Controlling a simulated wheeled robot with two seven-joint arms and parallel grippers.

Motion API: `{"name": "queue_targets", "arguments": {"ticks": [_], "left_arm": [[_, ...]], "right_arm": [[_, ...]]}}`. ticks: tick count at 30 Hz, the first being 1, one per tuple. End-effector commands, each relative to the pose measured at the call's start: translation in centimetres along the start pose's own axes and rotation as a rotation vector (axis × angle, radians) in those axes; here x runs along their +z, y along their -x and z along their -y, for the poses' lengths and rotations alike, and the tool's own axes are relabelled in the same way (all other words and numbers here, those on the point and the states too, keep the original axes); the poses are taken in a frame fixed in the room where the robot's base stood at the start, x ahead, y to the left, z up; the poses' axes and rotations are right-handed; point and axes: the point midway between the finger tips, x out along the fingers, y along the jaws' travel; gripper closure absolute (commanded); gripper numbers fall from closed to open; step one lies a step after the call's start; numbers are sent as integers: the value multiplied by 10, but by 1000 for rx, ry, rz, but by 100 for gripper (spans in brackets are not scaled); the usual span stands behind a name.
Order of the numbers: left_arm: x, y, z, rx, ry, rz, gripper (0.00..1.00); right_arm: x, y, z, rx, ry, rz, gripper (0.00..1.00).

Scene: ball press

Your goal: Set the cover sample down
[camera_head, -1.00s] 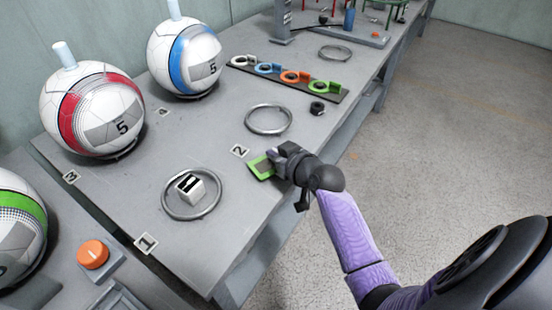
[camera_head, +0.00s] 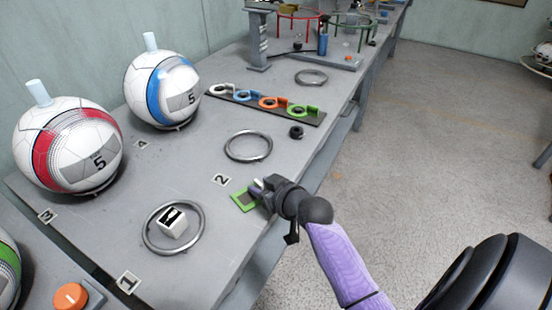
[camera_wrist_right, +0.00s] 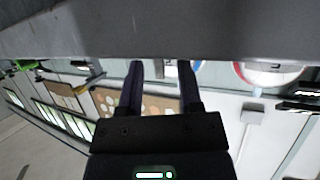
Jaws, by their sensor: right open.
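The cover sample (camera_head: 241,201), a small flat piece with a green border and darker middle, lies on the grey table near its front edge, by the number 2 tag. My right gripper (camera_head: 259,187) is at the sample's right side, low over the table, and partly covers it. Its two fingers stand apart in the right wrist view (camera_wrist_right: 161,75), with nothing visible between them. The sample does not show in that view. My left gripper is not in view.
A metal ring (camera_head: 147,238) around a black-and-white cube (camera_head: 172,222) lies to the left. An empty ring (camera_head: 229,155) lies behind the sample. Balls with red (camera_head: 70,150) and blue (camera_head: 165,88) bands stand further left. A strip of coloured pieces (camera_head: 318,119) lies beyond.

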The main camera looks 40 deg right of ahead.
Motion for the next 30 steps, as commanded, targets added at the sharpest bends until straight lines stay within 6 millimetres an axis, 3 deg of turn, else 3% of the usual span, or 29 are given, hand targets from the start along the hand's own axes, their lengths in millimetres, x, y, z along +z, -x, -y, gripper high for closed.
{"name": "queue_targets", "arguments": {"ticks": [3, 9, 13, 19, 20, 22, 23, 24, 25, 27, 30], "left_arm": [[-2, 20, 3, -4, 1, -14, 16], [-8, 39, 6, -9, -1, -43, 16], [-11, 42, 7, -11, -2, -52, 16], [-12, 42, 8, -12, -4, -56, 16], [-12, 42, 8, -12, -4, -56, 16], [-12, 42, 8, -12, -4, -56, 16], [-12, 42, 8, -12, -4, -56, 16], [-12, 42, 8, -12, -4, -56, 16], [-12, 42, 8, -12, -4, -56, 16], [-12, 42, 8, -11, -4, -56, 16], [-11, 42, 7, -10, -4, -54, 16]], "right_arm": [[-6, 34, 0, 0, 3, 0, 54], [-5, 84, 0, -1, 2, 0, 54], [-3, 100, 0, -1, 1, -1, 54], [7, 102, 0, 1, -5, 21, 54], [20, 99, 1, 5, -12, 52, 54], [77, 94, 4, 19, -35, 192, 54], [112, 94, 8, 25, -43, 276, 54], [163, 101, 16, 30, -44, 403, 54], [203, 111, 23, 32, -37, 502, 54], [285, 149, 39, 23, 6, 723, 54], [371, 221, 53, -10, 99, 989, 54]]}}
